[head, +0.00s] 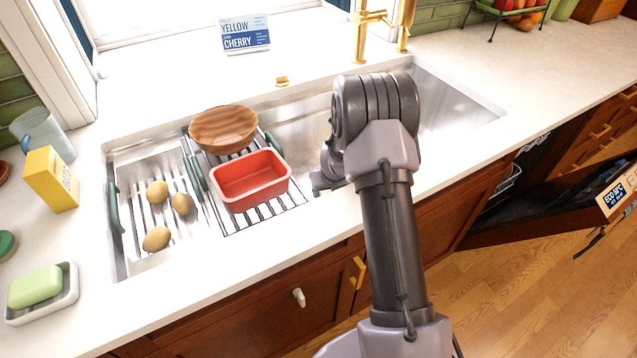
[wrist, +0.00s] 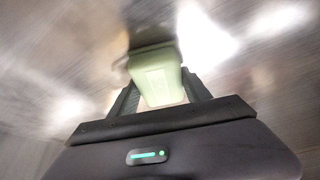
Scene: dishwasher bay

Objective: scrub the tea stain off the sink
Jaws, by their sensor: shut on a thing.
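The sink (head: 455,92) is a steel basin set in the white counter. My gripper (wrist: 156,88) is shut on a pale green block (wrist: 157,80), which looks like a sponge. Its far end is against or very close to the steel surface in the wrist view. In the head view my gripper (head: 325,180) is low over the sink's middle, mostly hidden by my arm, and the block is hidden there. A dark brownish patch (wrist: 150,14) shows on the steel just beyond the block; I cannot tell whether it is stain or shadow.
A drying rack (head: 265,212) over the sink's left part holds a red tub (head: 250,180) and a wooden bowl (head: 223,130). Several potatoes (head: 157,192) lie further left. A gold faucet (head: 362,35) stands behind. The dishwasher door (head: 560,205) hangs open at right.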

